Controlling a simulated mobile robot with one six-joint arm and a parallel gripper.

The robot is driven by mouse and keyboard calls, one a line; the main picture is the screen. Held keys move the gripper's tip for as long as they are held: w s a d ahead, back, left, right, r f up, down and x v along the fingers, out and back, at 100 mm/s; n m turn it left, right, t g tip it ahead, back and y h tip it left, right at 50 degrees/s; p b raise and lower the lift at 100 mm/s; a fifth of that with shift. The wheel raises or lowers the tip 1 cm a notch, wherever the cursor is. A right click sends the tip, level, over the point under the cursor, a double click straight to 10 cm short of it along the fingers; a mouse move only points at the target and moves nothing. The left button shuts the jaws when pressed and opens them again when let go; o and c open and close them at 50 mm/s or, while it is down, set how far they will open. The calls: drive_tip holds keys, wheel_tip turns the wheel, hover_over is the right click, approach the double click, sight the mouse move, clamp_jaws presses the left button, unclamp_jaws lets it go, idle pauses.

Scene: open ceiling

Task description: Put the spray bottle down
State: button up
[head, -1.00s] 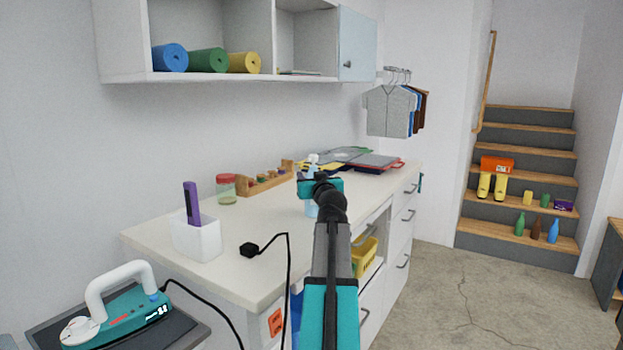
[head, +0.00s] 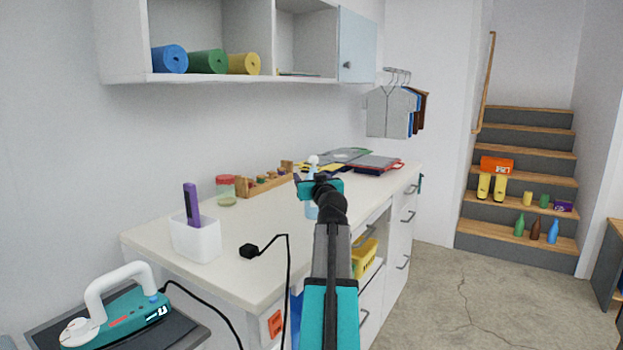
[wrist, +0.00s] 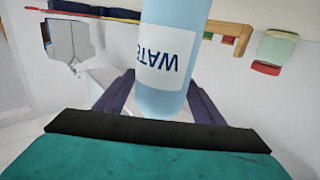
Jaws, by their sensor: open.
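The spray bottle (head: 311,211) stands upright on the white counter (head: 270,222), mostly hidden behind my arm in the head view. Its white top shows above my gripper (head: 318,184). In the wrist view the light-blue bottle (wrist: 167,45) has a white label with upside-down letters starting "WATE". My gripper (wrist: 160,97) is open, with one dark purple finger on each side of the bottle. I cannot tell whether either finger touches it.
A white cup with a purple item (head: 196,237), a black plug with a cord (head: 249,251), a red-lidded jar (head: 225,190) and a wooden rack (head: 265,185) are on the counter. Trays (head: 375,163) lie behind the bottle.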

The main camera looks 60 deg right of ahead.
drive_tip(key=v, duration=1.1)
drive_tip(key=shift+s+a+p, duration=0.25)
drive_tip(key=shift+a+p, duration=0.05)
idle(0.8)
